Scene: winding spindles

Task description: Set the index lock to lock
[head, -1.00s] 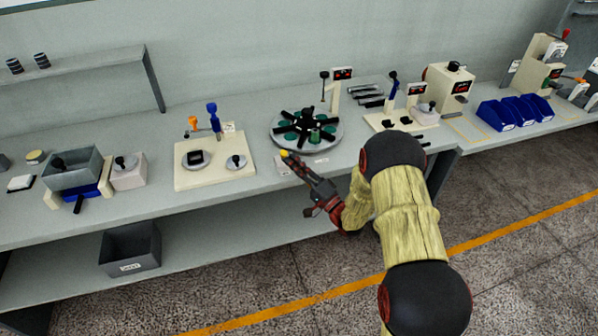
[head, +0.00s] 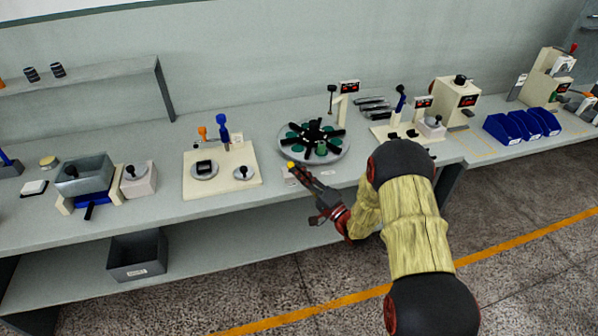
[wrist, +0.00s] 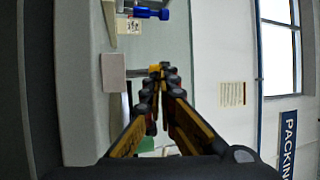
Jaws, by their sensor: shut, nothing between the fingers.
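The round indexing table (head: 340,150) carries a black star-shaped holder with green pads. At its front edge sits a small pale block (head: 289,177), which I take for the index lock; it shows as a grey block in the wrist view (wrist: 113,72). A short dark bar runs from it to a yellow knob (wrist: 155,69) at my fingertips. My gripper (head: 297,172) is shut and empty, its tips at or very close to the knob; I cannot tell whether they touch. The lock's marking is too small to read.
A cream fixture board (head: 222,187) with blue and orange handles stands left of the round table. A post with a red display (head: 349,87) is behind it. Another lever station (head: 400,130) is to the right. Bare bench lies along the front edge.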

